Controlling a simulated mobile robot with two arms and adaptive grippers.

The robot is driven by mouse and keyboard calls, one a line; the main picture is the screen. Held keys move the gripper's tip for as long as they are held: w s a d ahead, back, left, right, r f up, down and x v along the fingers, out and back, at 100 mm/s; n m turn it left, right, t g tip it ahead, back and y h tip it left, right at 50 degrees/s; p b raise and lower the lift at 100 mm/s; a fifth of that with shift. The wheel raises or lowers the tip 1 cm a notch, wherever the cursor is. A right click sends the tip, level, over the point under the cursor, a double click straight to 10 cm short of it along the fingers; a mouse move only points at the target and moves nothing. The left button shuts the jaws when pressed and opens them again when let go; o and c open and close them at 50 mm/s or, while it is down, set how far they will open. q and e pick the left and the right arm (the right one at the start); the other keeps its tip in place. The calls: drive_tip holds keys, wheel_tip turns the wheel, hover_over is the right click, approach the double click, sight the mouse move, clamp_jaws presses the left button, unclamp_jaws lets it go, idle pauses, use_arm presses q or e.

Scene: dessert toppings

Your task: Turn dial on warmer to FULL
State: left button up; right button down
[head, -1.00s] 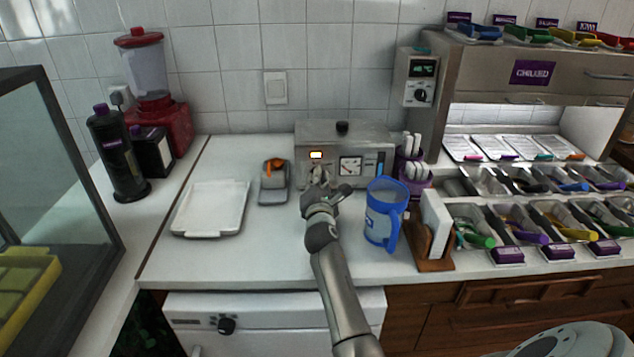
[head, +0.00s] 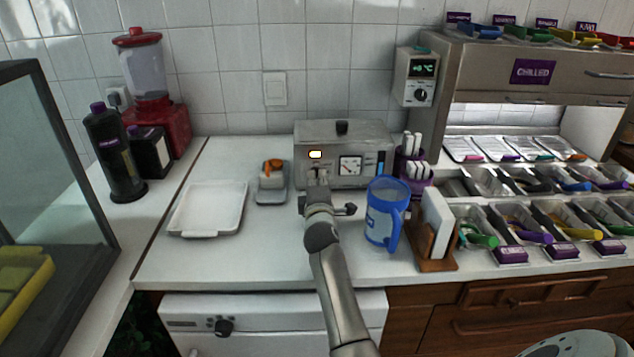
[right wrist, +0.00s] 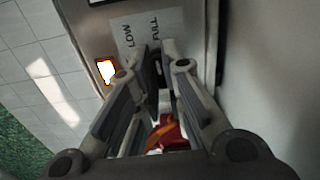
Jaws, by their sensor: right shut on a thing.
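My right gripper (head: 318,176) reaches the front panel, below the lamp. In the right wrist view, the right gripper (right wrist: 160,58) is shut on the dial (right wrist: 157,68), mostly hidden between the fingers. A label reading LOW and FULL (right wrist: 142,30) is just beyond the fingertips; which way the dial points cannot be told. My left gripper is not in view.
A blue mug (head: 384,225) stands close to the right of my right arm, with a wooden holder (head: 430,255) beyond it. A small scale (head: 272,196) bearing an orange-topped item and a white tray (head: 208,210) lie to the left. The counter's front left is clear.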

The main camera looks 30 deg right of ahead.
drive_tip(key=shift+m, duration=0.4)
drive_tip(key=c, duration=1.5)
unclamp_jaws()
drive_tip(key=shift+c, duration=0.2)
drive_tip(key=v, duration=1.1)
drive_tip(key=shift+s, duration=0.1)
drive_tip(key=shift+s+a, duration=0.15)
drive_tip(key=shift+s, duration=0.2)
drive_tip(key=shift+r, duration=0.1)
